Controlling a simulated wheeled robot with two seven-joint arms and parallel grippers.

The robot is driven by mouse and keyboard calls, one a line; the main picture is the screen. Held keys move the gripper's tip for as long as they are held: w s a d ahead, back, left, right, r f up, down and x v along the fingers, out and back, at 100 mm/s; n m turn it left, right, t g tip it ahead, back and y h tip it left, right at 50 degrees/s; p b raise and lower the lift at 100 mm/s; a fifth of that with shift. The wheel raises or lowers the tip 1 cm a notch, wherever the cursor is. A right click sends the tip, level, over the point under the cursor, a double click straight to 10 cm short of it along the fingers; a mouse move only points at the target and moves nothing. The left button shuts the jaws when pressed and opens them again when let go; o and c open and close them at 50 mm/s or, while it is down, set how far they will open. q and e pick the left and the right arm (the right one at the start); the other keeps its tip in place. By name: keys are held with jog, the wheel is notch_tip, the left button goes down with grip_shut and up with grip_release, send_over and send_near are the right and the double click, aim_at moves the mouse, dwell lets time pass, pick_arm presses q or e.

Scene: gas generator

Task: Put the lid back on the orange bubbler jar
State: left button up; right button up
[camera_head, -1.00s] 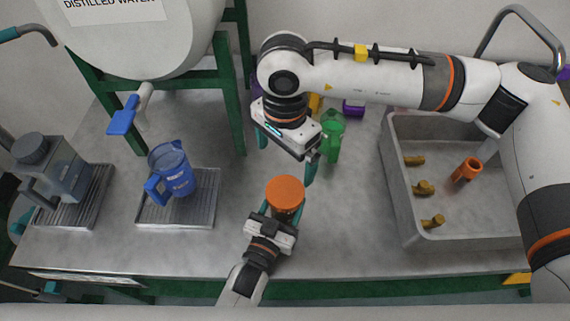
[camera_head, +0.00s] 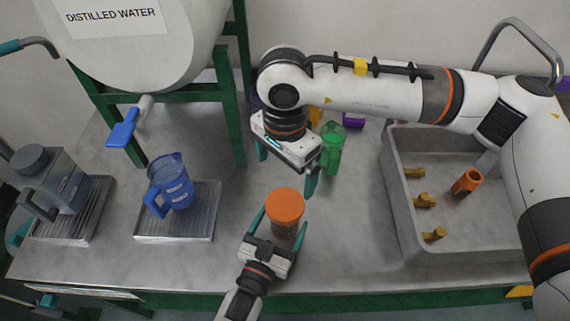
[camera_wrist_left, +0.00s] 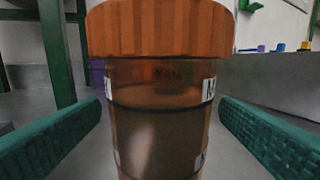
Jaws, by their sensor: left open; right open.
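The orange bubbler jar (camera_head: 286,231) stands upright on the table, with its orange lid (camera_head: 285,205) on top. In the left wrist view the ribbed lid (camera_wrist_left: 160,28) sits on the brownish see-through jar (camera_wrist_left: 160,120), with no clear gap between them. My left gripper (camera_head: 284,221) is open, its teal fingers on either side of the jar; the left wrist view shows space between each finger and the jar. My right gripper (camera_head: 286,172) is open and empty, above and behind the jar. It is apart from the lid.
A green bottle (camera_head: 332,149) stands behind my right gripper. A grey sink (camera_head: 412,242) with an orange piece and several brass fittings is at right. A blue jug (camera_head: 172,185) stands on a metal tray at left, near a grey canister (camera_head: 50,180). The front table between them is clear.

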pick_arm(q)
jog(key=b+v, duration=0.1)
jog(key=v, duration=0.8)
jog(key=shift+s+a, duration=0.1)
jog(key=shift+s, duration=0.2)
jog(key=shift+s, duration=0.1)
